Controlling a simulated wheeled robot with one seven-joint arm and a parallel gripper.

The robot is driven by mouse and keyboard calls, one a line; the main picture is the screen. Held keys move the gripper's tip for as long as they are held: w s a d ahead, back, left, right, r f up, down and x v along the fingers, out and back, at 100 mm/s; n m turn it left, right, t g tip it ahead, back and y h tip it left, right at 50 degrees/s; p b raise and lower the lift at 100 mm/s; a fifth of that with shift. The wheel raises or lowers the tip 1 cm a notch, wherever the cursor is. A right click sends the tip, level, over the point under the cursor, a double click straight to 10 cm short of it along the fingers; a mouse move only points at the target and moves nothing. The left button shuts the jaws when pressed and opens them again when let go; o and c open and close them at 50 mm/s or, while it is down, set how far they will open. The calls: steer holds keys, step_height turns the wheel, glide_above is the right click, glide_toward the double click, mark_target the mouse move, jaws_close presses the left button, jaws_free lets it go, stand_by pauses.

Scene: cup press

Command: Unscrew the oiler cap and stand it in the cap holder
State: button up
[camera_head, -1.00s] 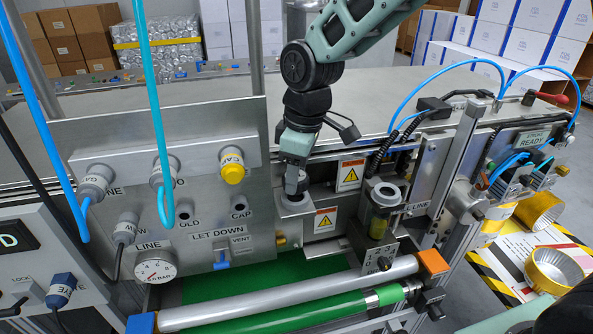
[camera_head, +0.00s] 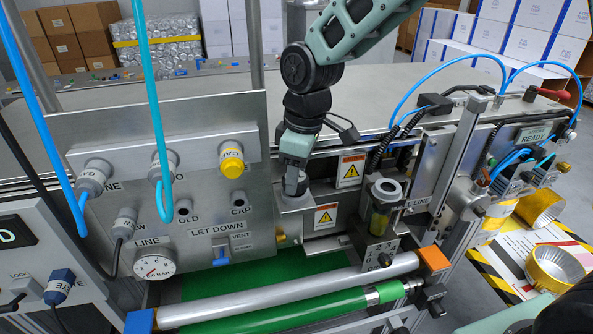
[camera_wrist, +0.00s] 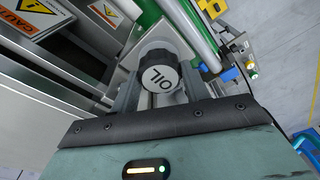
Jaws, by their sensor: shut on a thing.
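My gripper (camera_head: 295,186) is shut on a dark round cap (camera_wrist: 158,76) with a pale top marked OIL. The wrist view shows the cap between the two fingers. In the head view the gripper points down over a silver block (camera_head: 298,217) left of the oiler. I cannot tell whether the cap touches the block, and no separate cap holder can be made out under it. The oiler (camera_head: 381,217), with an amber bowl and a grey ring-shaped top, stands upright to the right of my gripper.
Caution plates (camera_head: 326,217) sit just right of the block. A panel with a gauge (camera_head: 154,267) and hoses stands left. A silver roller (camera_head: 290,290) and a green roller (camera_head: 290,312) run in front. Black coiled cables hang behind the oiler.

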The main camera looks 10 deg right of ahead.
mark_target(307, 178)
steer(key=shift+f+b, duration=0.35)
steer(key=shift+f, duration=0.2)
steer(key=o, duration=1.2)
steer(key=r+b, duration=0.1)
steer(key=r, duration=0.4)
steer(key=d+r+b, duration=0.1)
steer(key=r+b, duration=0.1)
steer(key=r, duration=0.4)
steer(key=s+r+b, duration=0.1)
steer(key=r, duration=0.5)
steer(key=shift+d+r, duration=0.15)
steer(key=shift+d, duration=0.25)
steer(key=s+f+m+b, duration=0.1)
steer(key=s+f+b, duration=0.2)
steer(key=s+f, duration=0.5)
steer(key=s+f+m+b, duration=0.1)
steer(key=s+f+b, duration=0.3)
steer(key=s+f, duration=0.3)
steer(key=s+f+m+b, duration=0.2)
steer(key=s+f, duration=0.6)
steer(key=f, duration=0.7)
steer(key=shift+s+a+g+h+b, duration=0.15)
steer(key=shift+s+g+h+b, duration=0.2)
steer(key=shift+b, duration=0.4)
